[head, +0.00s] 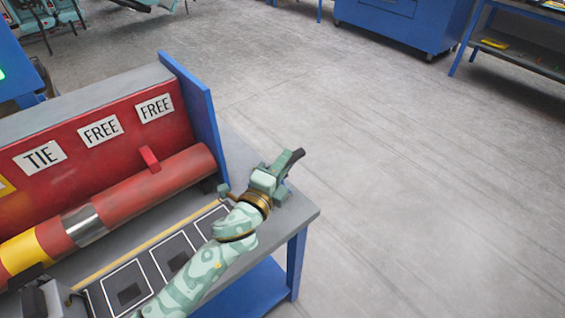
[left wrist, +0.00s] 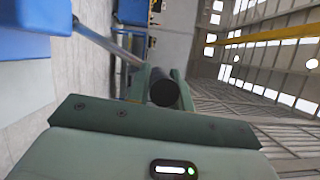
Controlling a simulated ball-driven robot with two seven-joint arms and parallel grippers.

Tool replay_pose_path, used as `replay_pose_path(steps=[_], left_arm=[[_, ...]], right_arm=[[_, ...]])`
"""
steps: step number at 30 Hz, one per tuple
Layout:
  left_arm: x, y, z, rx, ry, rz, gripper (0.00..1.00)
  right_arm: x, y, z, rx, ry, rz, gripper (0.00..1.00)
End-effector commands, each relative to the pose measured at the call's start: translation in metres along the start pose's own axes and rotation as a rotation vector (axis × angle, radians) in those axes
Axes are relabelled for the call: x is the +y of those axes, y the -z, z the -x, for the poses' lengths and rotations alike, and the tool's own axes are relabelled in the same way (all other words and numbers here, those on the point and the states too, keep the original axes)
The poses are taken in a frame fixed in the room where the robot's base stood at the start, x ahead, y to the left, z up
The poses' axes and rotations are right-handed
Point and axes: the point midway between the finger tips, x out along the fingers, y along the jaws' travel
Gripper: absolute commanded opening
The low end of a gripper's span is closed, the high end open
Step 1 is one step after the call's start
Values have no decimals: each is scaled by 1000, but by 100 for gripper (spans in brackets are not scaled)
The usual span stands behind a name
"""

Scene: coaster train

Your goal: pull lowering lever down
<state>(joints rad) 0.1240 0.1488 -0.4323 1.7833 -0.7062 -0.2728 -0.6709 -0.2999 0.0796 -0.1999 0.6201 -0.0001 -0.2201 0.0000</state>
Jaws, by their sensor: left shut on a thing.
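The lowering lever shows as a black grip (head: 294,160) sticking up past my left gripper (head: 278,174), at the right end of the bench. In the left wrist view the round dark end of the grip (left wrist: 165,92) sits between the green fingers, and a grey rod (left wrist: 97,38) runs away to the upper left. My left gripper is shut on the lever's grip. Its fingers hide part of the grip in the head view, and the lever's foot cannot be made out. My right gripper is not in view.
The bench top (head: 303,208) carries a red panel (head: 60,150) with TIE and FREE labels, a red and yellow tube (head: 150,192) and a blue end plate (head: 196,105). Outlined dark squares (head: 128,290) lie in front. Open floor is at right; a blue cabinet (head: 395,22) stands far back.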

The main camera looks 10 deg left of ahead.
Motion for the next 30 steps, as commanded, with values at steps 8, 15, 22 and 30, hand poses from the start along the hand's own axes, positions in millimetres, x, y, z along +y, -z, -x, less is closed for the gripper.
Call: replay_pose_path(steps=[8,15,22,30], left_arm=[[2,0,0,0,-3,1,43],[1,0,8,0,-3,1,43],[2,0,59,0,-6,3,43],[4,0,129,-1,-7,3,43]], right_arm=[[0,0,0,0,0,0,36],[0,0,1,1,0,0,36],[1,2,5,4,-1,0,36],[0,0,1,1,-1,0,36]])
